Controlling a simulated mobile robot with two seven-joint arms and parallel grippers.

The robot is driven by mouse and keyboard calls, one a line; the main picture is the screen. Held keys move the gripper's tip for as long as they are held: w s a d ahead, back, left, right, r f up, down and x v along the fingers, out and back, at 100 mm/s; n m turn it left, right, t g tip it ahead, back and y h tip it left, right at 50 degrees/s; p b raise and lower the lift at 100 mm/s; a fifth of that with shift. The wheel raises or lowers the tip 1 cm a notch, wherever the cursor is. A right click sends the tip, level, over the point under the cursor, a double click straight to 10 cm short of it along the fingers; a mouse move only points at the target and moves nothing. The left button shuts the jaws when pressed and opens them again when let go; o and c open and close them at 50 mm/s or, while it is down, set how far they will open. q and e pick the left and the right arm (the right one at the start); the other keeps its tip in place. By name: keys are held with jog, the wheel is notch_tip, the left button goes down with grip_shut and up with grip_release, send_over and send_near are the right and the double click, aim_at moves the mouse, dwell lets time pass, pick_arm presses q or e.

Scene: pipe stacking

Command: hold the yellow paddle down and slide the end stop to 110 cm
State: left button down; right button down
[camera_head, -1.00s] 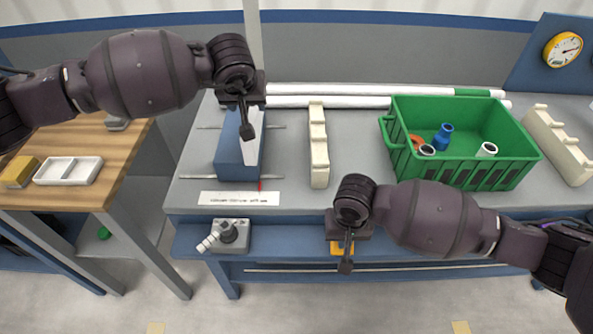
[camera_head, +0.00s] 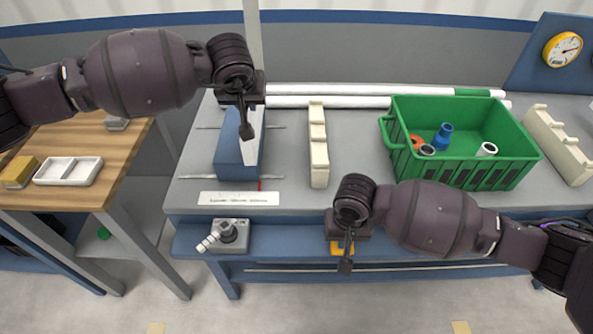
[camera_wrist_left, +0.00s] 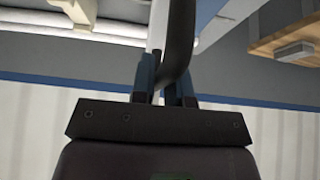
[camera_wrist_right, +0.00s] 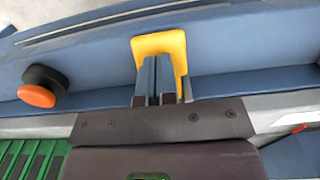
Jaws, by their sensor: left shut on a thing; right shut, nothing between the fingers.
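The yellow paddle (camera_wrist_right: 172,45) sits at the bench's front edge, and part of it shows below my right gripper in the head view (camera_head: 341,248). My right gripper (camera_wrist_right: 158,68) is shut and empty, its fingertips over the paddle and seemingly against it. The end stop is a blue block (camera_head: 232,160) on two thin rails. A red pointer (camera_head: 260,185) is at its front right, near the right end of the white scale (camera_head: 235,198). Scale figures are unreadable.
A cream rack (camera_head: 318,150) stands right of the end stop. A green crate (camera_head: 465,172) with pipe fittings is further right. White pipes (camera_head: 350,101) lie behind. A grey lever box (camera_head: 230,240) and an orange button (camera_wrist_right: 37,95) are at the front.

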jog(key=shift+s+d+f, duration=0.1)
jog(key=shift+s+f, duration=0.15)
jog(key=shift+f, duration=0.2)
pick_arm(q)
jog(key=a, duration=1)
jog(key=shift+f, duration=0.2)
dwell(0.9)
pick_arm(e)
jog(key=shift+r, duration=0.15)
pick_arm(q)
jog(key=shift+d, duration=0.1)
pick_arm(e)
jog(key=shift+w+r, duration=0.2)
jog(key=shift+r, duration=2)
pick_arm(q)
jog(key=c, duration=0.8)
grip_release()
jog(key=shift+w, duration=0.15)
jog(key=shift+c, duration=0.2)
pick_arm(e)
jog(key=shift+w, duration=0.1)
pick_arm(q)
jog(key=shift+r, duration=0.1)
jog(key=shift+r, duration=0.1)
jog(key=v, duration=0.7)
pick_arm(e)
jog(key=shift+r, duration=0.15)
